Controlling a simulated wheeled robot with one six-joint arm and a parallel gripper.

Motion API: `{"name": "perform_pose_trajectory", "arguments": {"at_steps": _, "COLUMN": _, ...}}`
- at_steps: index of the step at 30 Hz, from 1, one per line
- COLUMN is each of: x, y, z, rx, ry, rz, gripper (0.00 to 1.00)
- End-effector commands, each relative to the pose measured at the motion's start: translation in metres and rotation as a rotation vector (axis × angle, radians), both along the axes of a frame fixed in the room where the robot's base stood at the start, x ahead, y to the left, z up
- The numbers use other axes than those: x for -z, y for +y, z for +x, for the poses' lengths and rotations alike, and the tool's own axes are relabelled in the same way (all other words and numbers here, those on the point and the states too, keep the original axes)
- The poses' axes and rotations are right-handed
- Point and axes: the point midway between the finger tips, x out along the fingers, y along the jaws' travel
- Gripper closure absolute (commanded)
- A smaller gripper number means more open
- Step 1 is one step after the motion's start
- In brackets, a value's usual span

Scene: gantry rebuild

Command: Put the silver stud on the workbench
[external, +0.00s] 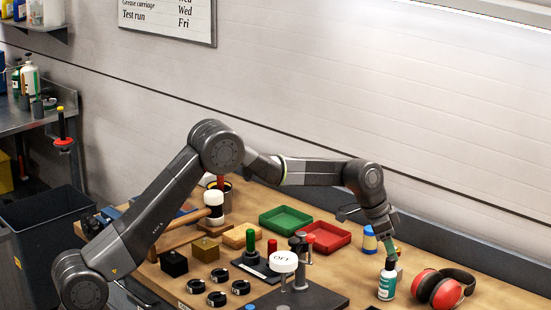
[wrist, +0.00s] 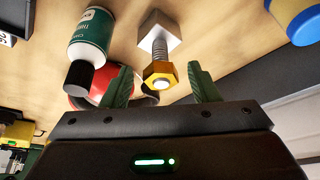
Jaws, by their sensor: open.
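The silver stud (wrist: 160,49) is a threaded shaft on a square silver foot, with a gold hex nut (wrist: 162,73) at the end nearer my camera. It appears upright on the wooden workbench (wrist: 115,38). My gripper (wrist: 160,72) is open, its two green fingers apart on either side of the nut, with nothing visibly gripped. In the external view my gripper (external: 390,251) points down over the right part of the workbench (external: 345,272); I cannot make out the stud clearly there behind the bottle.
A white and green bottle with a black cap (external: 387,285) stands close beside my gripper. Red earmuffs (external: 445,288) lie to its right, and a blue and yellow container (external: 369,240) stands behind. Red (external: 325,237) and green (external: 286,221) trays lie further left.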

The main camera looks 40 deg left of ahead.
Motion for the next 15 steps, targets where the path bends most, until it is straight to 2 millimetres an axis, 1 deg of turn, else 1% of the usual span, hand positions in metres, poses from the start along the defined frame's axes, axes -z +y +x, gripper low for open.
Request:
{"name": "perform_pose_trajectory", "arguments": {"at_steps": 1, "x": -0.011, "y": 0.003, "z": -0.003, "rx": -0.001, "ry": -0.003, "rz": -0.001, "gripper": 0.45}}
{"name": "perform_pose_trajectory", "arguments": {"at_steps": 7, "x": -0.050, "y": 0.015, "z": -0.015, "rx": -0.001, "ry": -0.003, "rz": -0.001, "gripper": 0.45}}
{"name": "perform_pose_trajectory", "arguments": {"at_steps": 12, "x": -0.072, "y": 0.022, "z": -0.021, "rx": 0.000, "ry": -0.001, "rz": 0.000, "gripper": 0.45}}
{"name": "perform_pose_trajectory", "arguments": {"at_steps": 15, "x": -0.079, "y": 0.024, "z": -0.023, "rx": 0.000, "ry": 0.000, "rz": 0.000, "gripper": 0.45}}
